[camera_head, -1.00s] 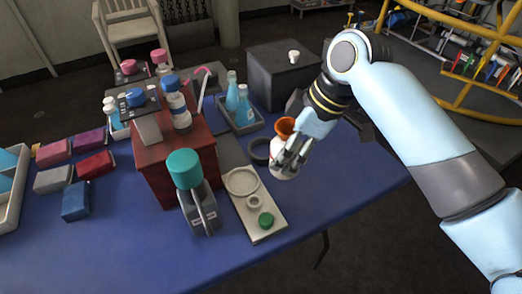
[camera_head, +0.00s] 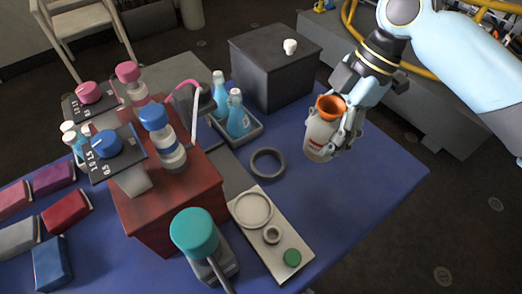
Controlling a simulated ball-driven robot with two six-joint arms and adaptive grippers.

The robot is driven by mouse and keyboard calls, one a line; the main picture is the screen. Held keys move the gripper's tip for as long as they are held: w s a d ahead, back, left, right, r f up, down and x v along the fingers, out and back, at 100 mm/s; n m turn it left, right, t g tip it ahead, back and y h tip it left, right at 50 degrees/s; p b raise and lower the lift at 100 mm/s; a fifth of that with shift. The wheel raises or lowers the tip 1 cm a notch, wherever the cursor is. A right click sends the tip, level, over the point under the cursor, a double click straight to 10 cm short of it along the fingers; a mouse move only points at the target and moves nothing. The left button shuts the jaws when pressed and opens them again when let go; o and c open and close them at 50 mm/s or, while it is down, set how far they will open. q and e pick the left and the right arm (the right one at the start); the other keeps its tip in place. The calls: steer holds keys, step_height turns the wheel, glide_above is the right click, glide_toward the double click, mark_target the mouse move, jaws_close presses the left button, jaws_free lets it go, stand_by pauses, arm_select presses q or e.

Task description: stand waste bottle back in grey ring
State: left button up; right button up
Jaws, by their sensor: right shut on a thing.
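The waste bottle (camera_head: 319,138) is whitish with a red label and an orange funnel top (camera_head: 331,106). My right gripper (camera_head: 346,138) is shut on it from the right side. The bottle is nearly upright, to the right of the grey ring and apart from it. I cannot tell whether its base touches the blue table. The grey ring (camera_head: 267,150) lies flat and empty on the table, left of the bottle. My left gripper is not in view.
A pale tray (camera_head: 246,225) with a green cap lies in front of the ring. A grey tray (camera_head: 258,129) with blue-filled bottles stands behind it. A dark box (camera_head: 272,70) is at the back. A red-brown block (camera_head: 160,205) with dispensers stands left. Blue table (camera_head: 375,180) is clear at right.

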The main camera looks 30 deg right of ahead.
steer(key=shift+s+d+f, duration=0.15)
steer(key=shift+d, duration=0.25)
steer(key=shift+f, duration=0.3)
steer(key=shift+w+a+f, duration=0.45)
steer(key=shift+w+a, duration=0.05)
steer(key=shift+a, duration=0.05)
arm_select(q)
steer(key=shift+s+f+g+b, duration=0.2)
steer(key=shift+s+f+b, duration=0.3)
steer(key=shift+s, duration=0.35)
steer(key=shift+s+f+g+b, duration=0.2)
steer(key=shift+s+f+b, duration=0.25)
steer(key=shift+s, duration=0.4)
arm_select(e)
steer(key=shift+w+a+f, duration=1.05)
steer(key=shift+w+f, duration=0.15)
steer(key=shift+f, duration=0.45)
steer(key=shift+w+a+f, duration=1.05)
steer(key=shift+w+f, duration=0.1)
steer(key=shift+f, duration=0.45)
steer(key=shift+w+a+f, duration=1.05)
steer(key=shift+w+f, duration=0.15)
steer(key=shift+f, duration=0.45)
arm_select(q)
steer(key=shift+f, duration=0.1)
